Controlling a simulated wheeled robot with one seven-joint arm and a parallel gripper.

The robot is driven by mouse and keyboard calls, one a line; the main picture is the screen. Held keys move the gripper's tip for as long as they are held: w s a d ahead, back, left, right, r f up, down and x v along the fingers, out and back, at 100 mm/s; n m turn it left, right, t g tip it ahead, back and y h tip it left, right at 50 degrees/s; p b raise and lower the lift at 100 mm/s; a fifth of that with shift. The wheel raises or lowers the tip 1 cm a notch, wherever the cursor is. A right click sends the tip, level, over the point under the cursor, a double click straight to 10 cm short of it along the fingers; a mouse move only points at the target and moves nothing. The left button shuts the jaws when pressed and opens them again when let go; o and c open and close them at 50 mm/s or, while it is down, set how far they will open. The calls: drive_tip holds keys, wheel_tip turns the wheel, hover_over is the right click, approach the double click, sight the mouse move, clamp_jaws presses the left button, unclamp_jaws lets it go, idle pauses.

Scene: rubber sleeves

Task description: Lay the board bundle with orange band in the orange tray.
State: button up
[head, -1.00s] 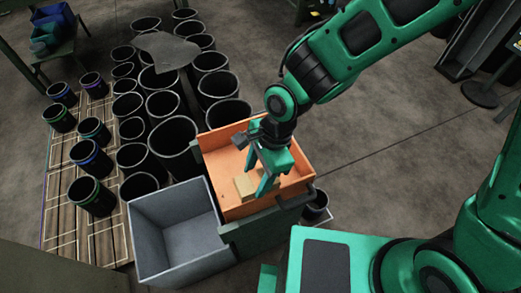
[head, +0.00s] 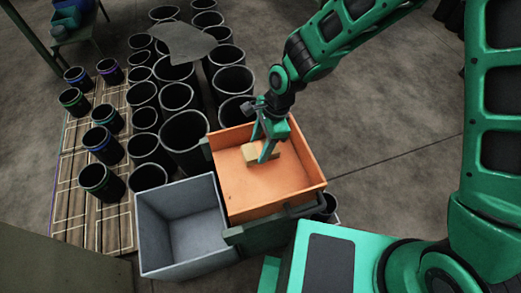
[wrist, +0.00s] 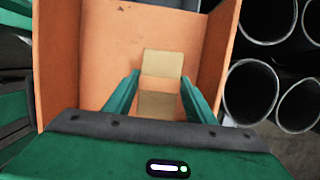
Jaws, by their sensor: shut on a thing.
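The board bundle (head: 249,153) is a tan block in or just over the orange tray (head: 268,188). In the wrist view the bundle (wrist: 162,63) shows as two tan parts with an orange strip between them, which looks like its band but matches the tray's colour. My gripper (head: 258,151) reaches down into the tray's far half. In the wrist view its fingers (wrist: 160,77) lie on both sides of the bundle and are shut on it. I cannot tell whether the bundle touches the tray floor.
A grey bin (head: 180,222) stands left of the tray. Several black sleeves (head: 183,133) stand close behind and left, a grey sheet (head: 177,42) over some of them. Banded sleeves (head: 100,182) stand on wooden boards. The tray's near half is bare.

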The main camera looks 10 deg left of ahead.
sight(262, 146)
drive_tip(key=shift+w+a+f, duration=0.15)
drive_tip(key=shift+w+f, duration=0.15)
drive_tip(key=shift+f, duration=1.9)
drive_tip(key=o, duration=1.2)
drive_tip(key=v, duration=1.2)
